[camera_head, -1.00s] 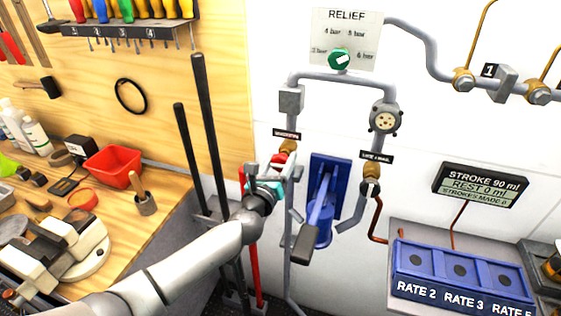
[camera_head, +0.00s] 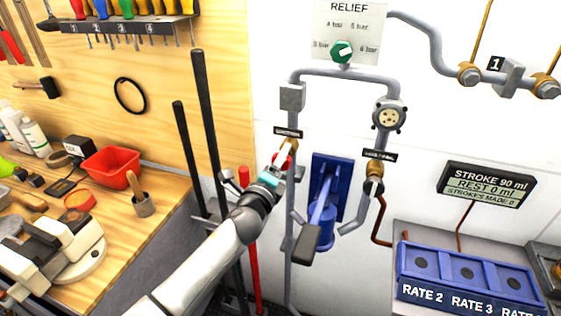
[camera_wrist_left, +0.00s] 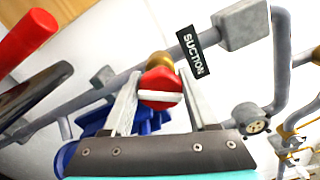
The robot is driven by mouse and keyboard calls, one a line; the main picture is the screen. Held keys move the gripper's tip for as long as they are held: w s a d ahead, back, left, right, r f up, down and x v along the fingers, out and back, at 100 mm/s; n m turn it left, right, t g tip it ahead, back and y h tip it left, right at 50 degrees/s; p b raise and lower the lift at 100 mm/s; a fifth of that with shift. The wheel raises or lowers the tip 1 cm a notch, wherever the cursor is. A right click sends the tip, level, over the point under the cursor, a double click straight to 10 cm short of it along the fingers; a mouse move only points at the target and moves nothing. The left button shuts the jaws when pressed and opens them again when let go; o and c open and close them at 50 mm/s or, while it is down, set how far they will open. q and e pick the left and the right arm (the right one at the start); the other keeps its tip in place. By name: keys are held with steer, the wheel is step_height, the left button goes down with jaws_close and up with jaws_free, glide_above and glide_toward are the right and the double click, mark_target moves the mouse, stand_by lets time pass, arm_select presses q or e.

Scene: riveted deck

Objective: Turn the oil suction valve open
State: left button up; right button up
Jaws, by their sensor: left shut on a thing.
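The suction valve has a red knob (camera_wrist_left: 158,82) with a white bar across its face and a brass body (camera_wrist_left: 160,61) behind it. A black SUCTION label (camera_wrist_left: 194,50) is beside it on the grey pipe. In the wrist view the white bar lies level and the pipe slants. My left gripper (camera_wrist_left: 159,97) has one finger on each side of the red knob and is shut on it. In the head view the left gripper (camera_head: 281,168) partly hides the red knob (camera_head: 284,158), below the SUCTION label (camera_head: 288,133). My right gripper is not in view.
A blue hand pump (camera_head: 325,195) stands just right of the gripper. A second valve (camera_head: 374,183) is on the right pipe, and a green RELIEF knob (camera_head: 342,51) is above. Black bars (camera_head: 207,130) and a red one (camera_head: 252,270) stand close to my left arm.

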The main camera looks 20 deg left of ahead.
arm_select(q)
steer(key=n, duration=0.2)
steer(key=shift+f+n, duration=0.1)
steer(key=shift+n, duration=2.2)
steer(key=o, duration=1.4)
steer(key=shift+s, duration=0.15)
steer(key=s, duration=1.5)
steer(key=shift+a, duration=0.25)
